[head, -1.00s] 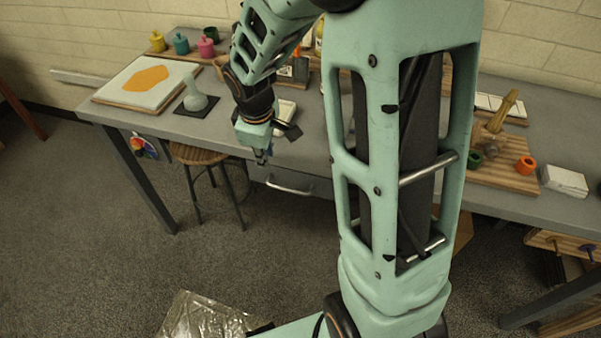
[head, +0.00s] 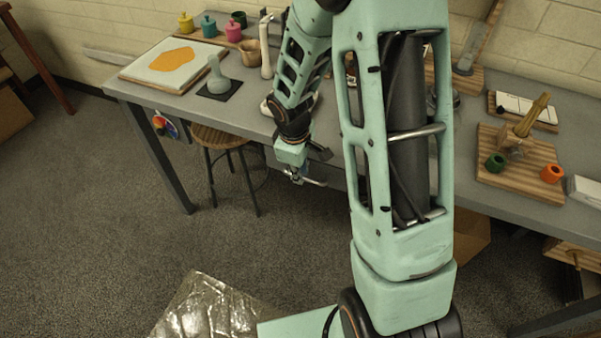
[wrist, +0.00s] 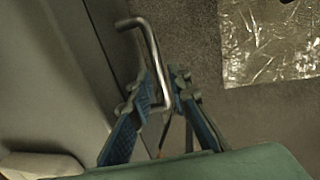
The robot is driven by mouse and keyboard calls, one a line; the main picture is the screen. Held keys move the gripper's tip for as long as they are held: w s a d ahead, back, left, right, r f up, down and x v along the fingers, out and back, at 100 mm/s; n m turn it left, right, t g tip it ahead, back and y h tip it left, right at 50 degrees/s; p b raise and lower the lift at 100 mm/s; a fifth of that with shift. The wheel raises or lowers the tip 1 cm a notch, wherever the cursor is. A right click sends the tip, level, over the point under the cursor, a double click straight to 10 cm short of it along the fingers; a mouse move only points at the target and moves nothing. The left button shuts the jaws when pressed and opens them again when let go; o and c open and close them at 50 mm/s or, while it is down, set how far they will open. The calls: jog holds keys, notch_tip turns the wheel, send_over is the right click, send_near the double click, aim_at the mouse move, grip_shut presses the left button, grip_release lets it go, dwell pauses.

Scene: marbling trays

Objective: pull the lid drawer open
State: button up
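The drawer's grey metal handle (wrist: 152,48) runs down the middle of the wrist view, standing off the grey drawer front (wrist: 72,70). In the head view, part of the handle (head: 316,183) shows just beside my gripper (head: 297,179), under the table's front edge. My gripper (wrist: 163,74) has its two blue fingers apart, one on each side of the handle bar. A narrow gap seems to show around the bar, so I see no firm grip. The drawer looks shut; its front is mostly hidden by my arm in the head view.
The grey table (head: 133,92) carries a marbling tray (head: 150,78), a flask (head: 217,80), paint pots and wooden boards (head: 490,170). A wooden stool (head: 215,137) stands left of my gripper. A shiny foil sheet (head: 215,305) lies on the floor, which is otherwise clear in front.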

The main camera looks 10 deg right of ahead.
jog(key=shift+f, duration=0.2)
grip_shut()
